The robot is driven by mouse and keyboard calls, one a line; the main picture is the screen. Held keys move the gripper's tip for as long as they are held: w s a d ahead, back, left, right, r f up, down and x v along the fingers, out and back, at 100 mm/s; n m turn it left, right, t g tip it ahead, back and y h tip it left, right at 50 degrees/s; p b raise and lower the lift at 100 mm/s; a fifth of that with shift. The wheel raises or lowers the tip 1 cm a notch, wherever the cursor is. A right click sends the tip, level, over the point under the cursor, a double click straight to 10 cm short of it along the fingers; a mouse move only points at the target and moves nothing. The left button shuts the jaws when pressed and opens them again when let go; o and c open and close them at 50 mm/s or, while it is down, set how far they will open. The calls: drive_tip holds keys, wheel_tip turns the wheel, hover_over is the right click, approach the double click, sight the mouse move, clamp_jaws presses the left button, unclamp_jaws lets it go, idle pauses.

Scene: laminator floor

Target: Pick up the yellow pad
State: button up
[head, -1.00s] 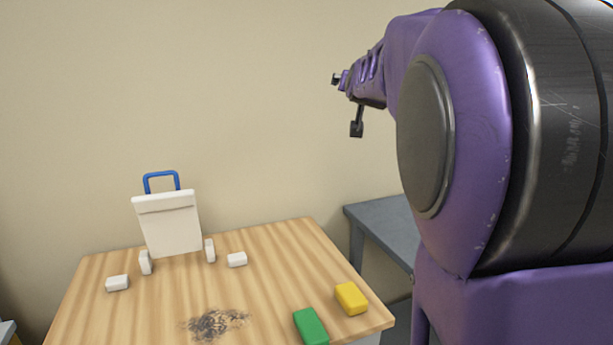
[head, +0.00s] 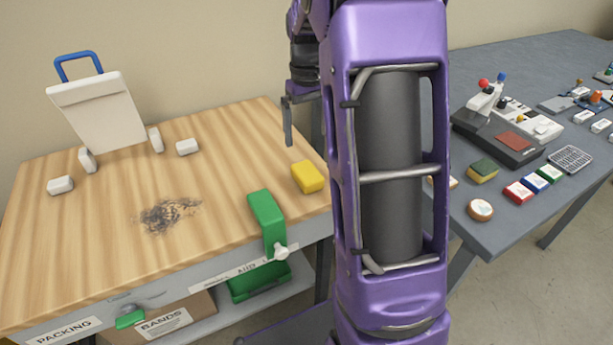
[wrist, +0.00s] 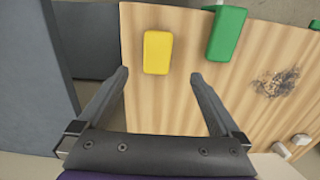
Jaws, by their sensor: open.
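The yellow pad (head: 307,177) lies flat near the right edge of the wooden table (head: 90,240). It also shows in the wrist view (wrist: 158,52), near the top. My gripper (wrist: 160,75) is open and empty there, its two fingers spread on either side of the pad's column and short of it, not around it. In the head view one finger of my gripper (head: 288,120) shows above the table behind the pad, and my arm hides the rest. A green block (head: 266,220) lies just left of the pad at the front edge; it also shows in the wrist view (wrist: 227,33).
A white lidded bin (head: 98,112) with a blue handle and several small white blocks stand at the back left. A dark scribble (head: 168,214) marks the table. A grey table (head: 520,75) at the right holds a control box (head: 500,135) and several small items.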

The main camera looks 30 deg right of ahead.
sight(307, 171)
wheel_tip(307, 171, down, 9)
drive_tip(key=shift+r+b, duration=0.15)
drive_tip(key=shift+b, duration=0.45)
drive_tip(key=shift+w+d+f+b, duration=0.1)
drive_tip(key=shift+w+f+b, duration=0.05)
drive_tip(key=shift+f, duration=0.75)
drive_tip(key=shift+w+d+f+b, duration=0.1)
drive_tip(key=shift+w+f+b, duration=0.1)
drive_tip(key=shift+f, duration=0.65)
drive_tip(key=shift+w+d+f+b, duration=0.1)
drive_tip(key=shift+w+f+b, duration=0.05)
drive_tip(key=shift+f, duration=0.75)
drive_tip(key=c, duration=1.3)
